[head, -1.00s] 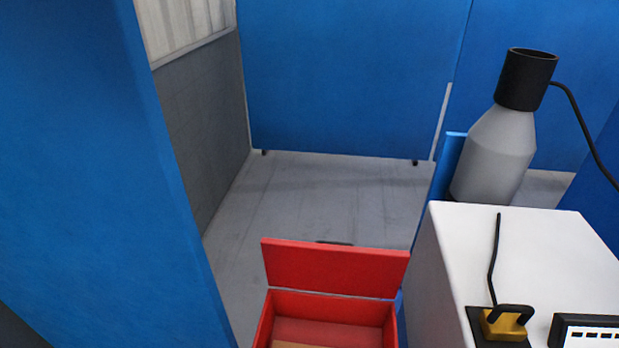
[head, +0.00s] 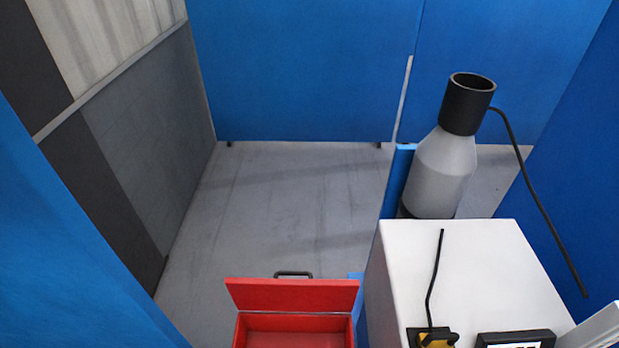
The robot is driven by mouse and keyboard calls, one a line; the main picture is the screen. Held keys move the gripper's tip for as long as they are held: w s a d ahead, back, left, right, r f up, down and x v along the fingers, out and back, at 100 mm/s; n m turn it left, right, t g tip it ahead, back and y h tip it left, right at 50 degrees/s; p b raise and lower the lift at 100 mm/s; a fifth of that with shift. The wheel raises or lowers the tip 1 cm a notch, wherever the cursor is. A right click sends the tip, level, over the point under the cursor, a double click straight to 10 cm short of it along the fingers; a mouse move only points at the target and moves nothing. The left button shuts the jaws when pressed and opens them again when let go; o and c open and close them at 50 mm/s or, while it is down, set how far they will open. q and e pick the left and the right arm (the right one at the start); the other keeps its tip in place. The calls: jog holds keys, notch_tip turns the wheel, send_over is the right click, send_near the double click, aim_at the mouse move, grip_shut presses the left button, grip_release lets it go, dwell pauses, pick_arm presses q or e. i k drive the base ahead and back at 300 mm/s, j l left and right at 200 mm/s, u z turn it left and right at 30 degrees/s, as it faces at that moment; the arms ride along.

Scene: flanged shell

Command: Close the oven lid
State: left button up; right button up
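The oven looks to be the red box (head: 297,322) at the bottom of the head view, cut off by the lower edge. Its red lid (head: 292,295) stands open, tilted up at the far side of the box. A dark handle (head: 293,274) shows just above the lid's far edge. The visible part of the box's inside is red; its near part is out of view. Neither of my grippers is in view.
A white cabinet (head: 450,270) stands right of the red box, with a yellow-and-black connector (head: 436,339) and a black display device (head: 515,339) on top. A grey cylinder with a black collar (head: 467,104) stands behind it. Blue panels (head: 300,70) enclose the clear grey floor (head: 280,200).

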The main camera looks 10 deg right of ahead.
aim_at(293, 295)
jog(key=i+z, duration=0.5)
jog(key=i+j+z, duration=0.15)
jog(key=i+z, duration=0.3)
jog(key=i+j+z, duration=0.25)
jog(key=z, duration=0.25)
jog(key=i+j+z, duration=0.45)
jog(key=k+j+z, duration=0.15)
jog(key=j+z, duration=0.25)
jog(key=k+j+z, duration=0.2)
jog(key=j+z, duration=0.25)
jog(key=k+j+z, duration=0.6)
jog(key=j+z, duration=0.25)
jog(key=k+j+z, duration=0.15)
jog(key=k+z, duration=0.25)
jog(key=k+l+z, duration=0.25)
jog(key=i+j, duration=0.1)
